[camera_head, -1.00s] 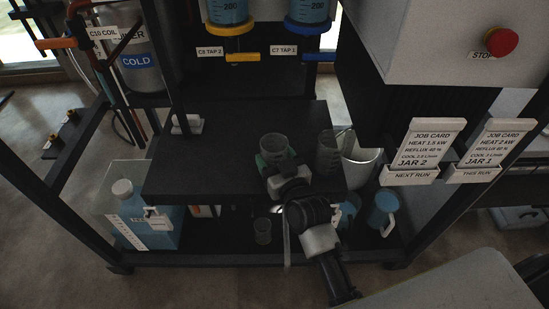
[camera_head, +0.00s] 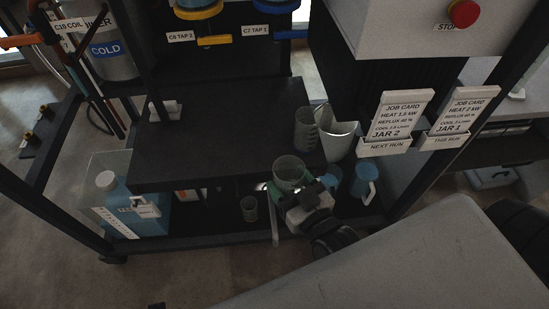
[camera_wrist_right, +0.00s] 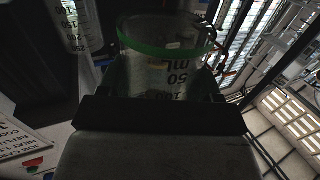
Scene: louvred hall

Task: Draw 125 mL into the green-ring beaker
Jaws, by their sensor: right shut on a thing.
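The green-ring beaker (camera_head: 290,170) is clear, with no liquid that I can make out. My right gripper (camera_head: 291,191) is shut on it and holds it upright at the front edge of the dark bench. In the right wrist view the beaker (camera_wrist_right: 165,75) shows its green band and printed volume marks between the fingers. Two taps hang at the back: the yellow C8 TAP 2 (camera_head: 214,38) and the blue C7 TAP 1 (camera_head: 285,35), under vessels cut off by the frame's top. My left gripper is not in view.
Another clear beaker (camera_head: 307,132) and a pale bucket (camera_head: 334,136) stand at the bench's right. A small beaker (camera_head: 249,208), a blue jug (camera_head: 363,184) and a blue container (camera_head: 130,205) stand on the lower shelf. The bench top (camera_head: 215,130) is mostly clear.

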